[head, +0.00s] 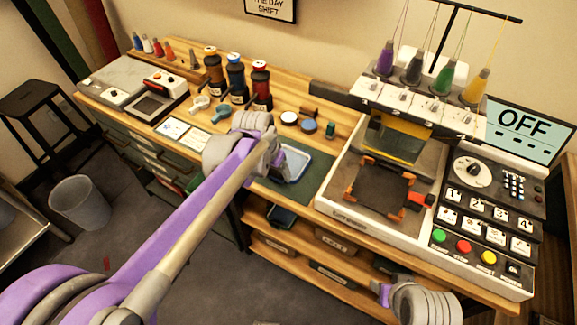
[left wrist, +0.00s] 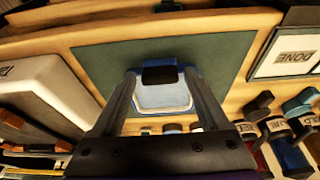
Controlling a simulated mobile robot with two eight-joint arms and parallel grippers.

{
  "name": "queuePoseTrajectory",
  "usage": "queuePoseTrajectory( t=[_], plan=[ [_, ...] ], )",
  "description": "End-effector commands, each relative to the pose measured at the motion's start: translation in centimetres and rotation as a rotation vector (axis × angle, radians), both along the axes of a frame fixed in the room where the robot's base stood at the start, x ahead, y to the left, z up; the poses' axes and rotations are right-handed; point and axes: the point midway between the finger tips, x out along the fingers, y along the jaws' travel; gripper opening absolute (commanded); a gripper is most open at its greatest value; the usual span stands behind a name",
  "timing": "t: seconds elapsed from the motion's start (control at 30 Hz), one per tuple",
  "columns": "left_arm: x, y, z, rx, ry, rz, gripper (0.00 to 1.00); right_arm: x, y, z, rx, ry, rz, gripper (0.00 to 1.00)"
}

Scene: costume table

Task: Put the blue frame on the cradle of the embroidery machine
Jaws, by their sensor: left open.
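The blue frame (head: 296,165), with pale cloth inside, lies on the dark green mat (head: 312,184) left of the embroidery machine (head: 345,222). My left gripper (head: 277,158) is at the mat, partly covering the frame in the head view. In the left wrist view, the open fingers of the left gripper (left wrist: 160,76) lie on either side of the blue frame (left wrist: 163,97) and its dark clip (left wrist: 160,75). Contact cannot be told. The cradle (head: 380,190), dark with orange corners, is empty. My right gripper (head: 383,291) is low at the bench's front; its fingers are unclear.
Thread bottles (head: 236,78) and small round tins (head: 308,126) stand behind the mat. A tray marked DONE (left wrist: 297,52) shows in the left wrist view. The machine's needle head (head: 410,105) overhangs behind the cradle. A button panel (head: 485,225) stands right of it.

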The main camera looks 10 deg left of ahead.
Motion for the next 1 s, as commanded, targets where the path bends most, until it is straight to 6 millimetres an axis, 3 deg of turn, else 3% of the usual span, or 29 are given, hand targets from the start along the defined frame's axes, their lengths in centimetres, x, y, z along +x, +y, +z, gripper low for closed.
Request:
queuePoseTrajectory(
  t=[0.1,0.47,0.67,1.0],
  plan=[
    [0.0,0.0,0.0,0.000,0.000,0.000,0.74,0.0,0.0,0.0,0.000,0.000,0.000,0.50],
    [0.0,0.0,0.0,0.000,0.000,0.000,0.09,0.0,0.0,0.0,0.000,0.000,0.000,0.50],
    [0.0,0.0,0.5,0.000,-0.001,0.000,0.08,0.0,0.0,0.4,0.000,-0.001,0.000,0.50],
    [0.0,0.0,3.2,0.000,-0.001,0.000,0.08,0.2,0.0,2.6,0.000,-0.008,0.000,0.50]
  ],
)
